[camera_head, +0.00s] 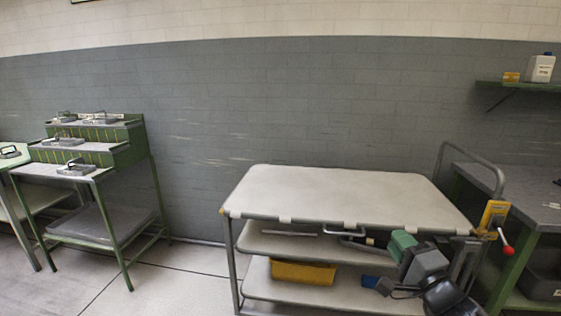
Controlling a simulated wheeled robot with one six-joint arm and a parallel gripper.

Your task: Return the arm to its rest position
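What looks like my arm (445,298) reaches in from the bottom right, in front of the right end of the cart. It has a black joint, a grey block and a green part at its upper left. No held object can be made out.
A grey-topped cart (330,195) with an empty top stands at centre right. A yellow bin (303,272) is on its lower shelf. A green tiered stand (120,140) is at left, a green-framed bench (535,200) at right. Floor between stand and cart is clear.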

